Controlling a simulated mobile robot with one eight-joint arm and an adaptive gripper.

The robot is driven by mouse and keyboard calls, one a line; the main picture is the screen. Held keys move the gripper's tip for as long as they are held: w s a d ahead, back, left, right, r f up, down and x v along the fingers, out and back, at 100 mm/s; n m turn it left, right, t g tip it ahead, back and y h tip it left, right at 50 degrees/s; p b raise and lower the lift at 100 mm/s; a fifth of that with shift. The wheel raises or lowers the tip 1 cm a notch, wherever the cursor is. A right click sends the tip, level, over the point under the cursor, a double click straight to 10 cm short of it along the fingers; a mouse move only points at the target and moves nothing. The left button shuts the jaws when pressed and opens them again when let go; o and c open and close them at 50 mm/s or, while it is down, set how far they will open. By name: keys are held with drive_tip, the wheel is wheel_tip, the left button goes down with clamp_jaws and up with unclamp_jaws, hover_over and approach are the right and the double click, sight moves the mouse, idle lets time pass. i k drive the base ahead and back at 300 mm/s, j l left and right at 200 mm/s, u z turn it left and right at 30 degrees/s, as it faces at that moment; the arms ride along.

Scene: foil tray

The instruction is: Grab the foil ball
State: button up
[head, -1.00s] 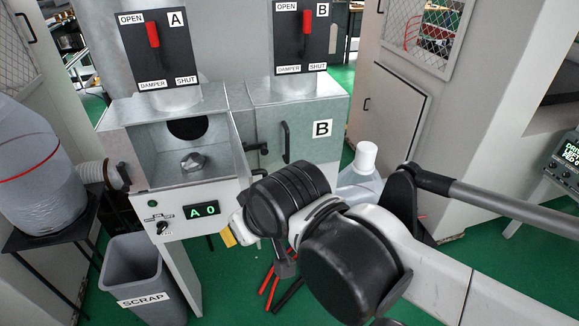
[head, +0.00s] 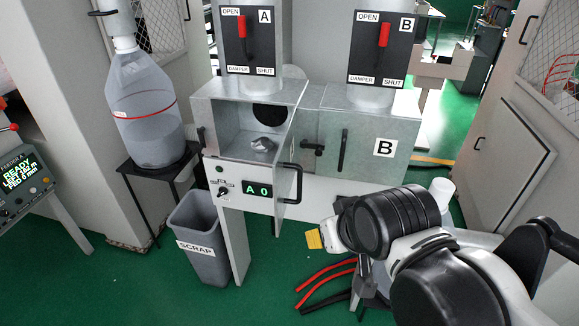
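The foil ball (head: 262,145) is a small, crumpled silver lump. It rests on the floor of the open compartment A (head: 232,146), in front of a dark round hole in the back wall. My gripper (head: 368,290) is at the end of my arm at the lower right, pointing downward, well right of and nearer than the compartment. It is apart from the foil ball. My own wrist hides much of it, so I cannot tell whether its fingers are open or shut.
Door A stands swung outward, with its handle (head: 292,183) facing right. Closed compartment B (head: 385,148) adjoins it. A scrap bin (head: 200,250) stands below left. A jug (head: 148,115) sits on a dark stand. Red and black cables (head: 325,275) lie on green floor.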

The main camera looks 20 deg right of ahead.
sight(263, 144)
drive_tip(key=i+j+u, duration=0.25)
drive_tip(key=u, duration=0.15)
drive_tip(key=i+j+u, duration=0.15)
drive_tip(key=i+u, duration=1.1)
drive_tip(key=i, duration=0.8)
drive_tip(key=i+z, duration=0.1)
drive_tip(key=z, duration=0.35)
drive_tip(key=j+z, duration=0.1)
drive_tip(key=z, duration=0.35)
drive_tip(key=i+j+z, duration=0.15)
drive_tip(key=z, duration=0.25)
drive_tip(key=j+z, duration=0.15)
drive_tip(key=z, duration=0.75)
drive_tip(key=j+z, duration=0.1)
drive_tip(key=z, duration=0.35)
drive_tip(key=j+z, duration=0.1)
drive_tip(key=z, duration=0.75)
drive_tip(key=j+z, duration=0.1)
drive_tip(key=z, duration=0.8)
drive_tip(key=k, duration=0.05)
